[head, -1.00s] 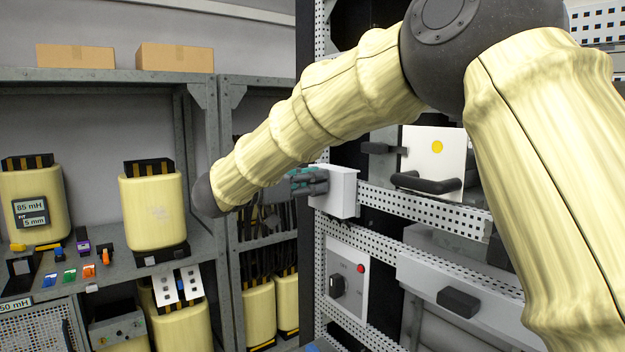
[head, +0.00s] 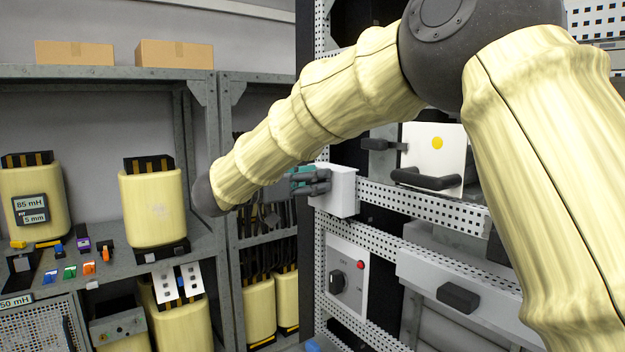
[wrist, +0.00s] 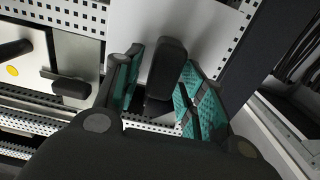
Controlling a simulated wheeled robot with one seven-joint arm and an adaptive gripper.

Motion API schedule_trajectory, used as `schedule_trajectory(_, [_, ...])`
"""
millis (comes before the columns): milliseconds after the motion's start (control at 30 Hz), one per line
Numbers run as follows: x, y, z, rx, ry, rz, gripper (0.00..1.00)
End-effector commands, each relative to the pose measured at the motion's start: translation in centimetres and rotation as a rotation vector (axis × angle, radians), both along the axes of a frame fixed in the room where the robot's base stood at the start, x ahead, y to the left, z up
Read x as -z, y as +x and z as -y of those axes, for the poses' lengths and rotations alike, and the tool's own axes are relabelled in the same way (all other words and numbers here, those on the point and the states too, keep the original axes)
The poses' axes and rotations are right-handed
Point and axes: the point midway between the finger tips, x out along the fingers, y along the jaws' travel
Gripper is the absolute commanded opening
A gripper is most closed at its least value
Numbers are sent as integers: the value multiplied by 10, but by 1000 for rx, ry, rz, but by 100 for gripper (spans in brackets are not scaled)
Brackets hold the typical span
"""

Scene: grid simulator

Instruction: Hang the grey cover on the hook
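The light grey cover (head: 343,192) is a box-like piece with a dark handle (wrist: 167,70), on the perforated rack in the head view. In the wrist view its pale face (wrist: 128,28) lies beyond my fingers. My gripper (wrist: 160,98) has teal-padded fingers on either side of the handle. A gap shows between the left finger and the handle; the right finger is close to it, and I cannot tell if it touches. In the head view my gripper (head: 304,179) is at the cover's left side, partly hidden by my arm. I cannot make out the hook.
A white panel (head: 418,153) with a yellow dot and black handle is right of the cover. A switch box (head: 346,272) with a red button is below. Shelves (head: 110,262) with cream-coloured units stand left. Another grey panel (head: 420,278) with a black knob is lower right.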

Motion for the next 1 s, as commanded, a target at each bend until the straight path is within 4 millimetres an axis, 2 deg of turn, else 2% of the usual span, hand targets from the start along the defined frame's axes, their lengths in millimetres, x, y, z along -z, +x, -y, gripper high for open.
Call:
schedule_trajectory(300, [1, 0, -1, 0, 0, -1, 48])
schedule_trajectory(467, [1, -6, -9, -2, 0, -1, 48])
schedule_trajectory(1000, [0, -58, -81, -1, -1, 1, 48])
